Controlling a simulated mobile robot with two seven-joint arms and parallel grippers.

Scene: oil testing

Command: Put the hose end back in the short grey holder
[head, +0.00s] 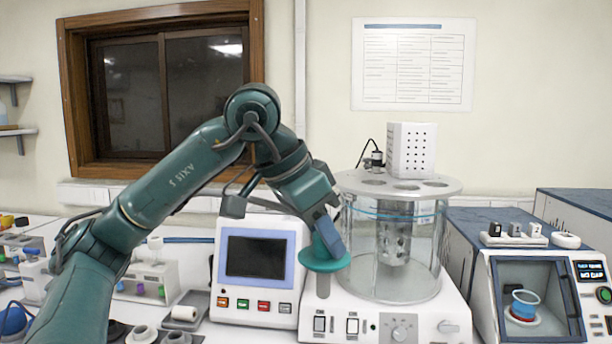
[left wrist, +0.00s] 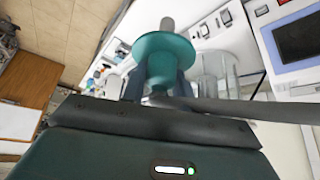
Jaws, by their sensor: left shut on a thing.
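My left gripper (head: 327,240) is shut on the hose end (head: 325,258), a teal piece with a wide round flange. It is held in the air in front of the glass bath, between that and the screen unit. In the left wrist view the hose end (left wrist: 163,52) stands between the fingers, with a grey tip beyond the flange. A dark grey strip, perhaps the hose, runs right from the gripper there. Low grey holders with pale round tops (head: 145,334) show at the lower left of the head view; I cannot tell which is the short one. My right gripper is out of view.
A clear bath (head: 412,260) with a white perforated box on its lid stands right of the gripper. A white screen unit (head: 258,270) with buttons is left of it. A blue-fronted tester (head: 540,300) stands at the right. A white rack (head: 150,282) stands behind the holders.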

